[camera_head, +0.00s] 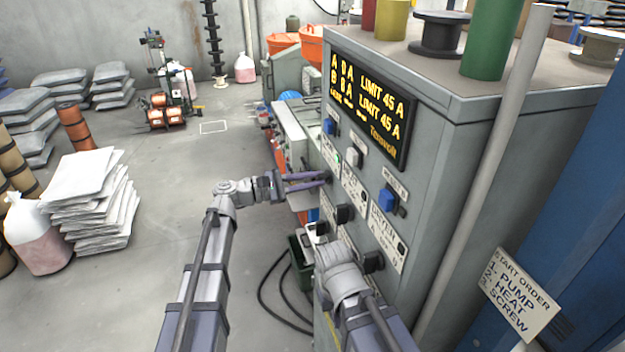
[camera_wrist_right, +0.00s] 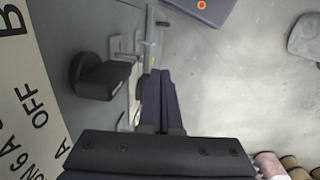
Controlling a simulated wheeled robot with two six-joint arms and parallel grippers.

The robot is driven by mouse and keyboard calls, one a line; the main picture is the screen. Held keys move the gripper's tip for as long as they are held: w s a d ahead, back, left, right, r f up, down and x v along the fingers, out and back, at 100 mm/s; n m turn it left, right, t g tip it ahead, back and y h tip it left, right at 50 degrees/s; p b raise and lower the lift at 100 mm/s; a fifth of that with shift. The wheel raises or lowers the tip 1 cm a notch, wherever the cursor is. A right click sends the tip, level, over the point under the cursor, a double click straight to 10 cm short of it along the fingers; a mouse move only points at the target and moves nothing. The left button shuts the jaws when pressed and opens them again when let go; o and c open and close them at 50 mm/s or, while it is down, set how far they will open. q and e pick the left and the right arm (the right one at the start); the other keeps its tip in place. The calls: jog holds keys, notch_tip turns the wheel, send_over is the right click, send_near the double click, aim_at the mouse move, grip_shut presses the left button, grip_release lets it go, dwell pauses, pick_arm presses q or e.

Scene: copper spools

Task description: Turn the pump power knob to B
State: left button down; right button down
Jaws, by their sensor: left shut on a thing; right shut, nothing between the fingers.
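The grey control cabinet (camera_head: 430,150) carries several black knobs, including a middle one (camera_head: 344,213) and a lower one (camera_head: 374,261). I cannot read which is the pump power knob. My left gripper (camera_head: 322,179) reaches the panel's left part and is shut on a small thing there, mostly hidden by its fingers. My right gripper is shut and empty in the right wrist view (camera_wrist_right: 160,100), beside a black knob (camera_wrist_right: 100,78) and apart from it. The label plate (camera_wrist_right: 30,100) near that knob shows B, OFF and A. In the head view my right wrist hides its fingers.
Blue switches (camera_head: 388,200) sit on the panel. A start-order sign (camera_head: 520,294) lists pump, heat, screw. A pale pole (camera_head: 490,160) stands before the cabinet. Black cables (camera_head: 270,295) lie on the floor.

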pick_arm(q)
jog(key=shift+m, duration=0.8)
jog(key=c, duration=0.8)
grip_release()
jog(key=shift+v, duration=3.9)
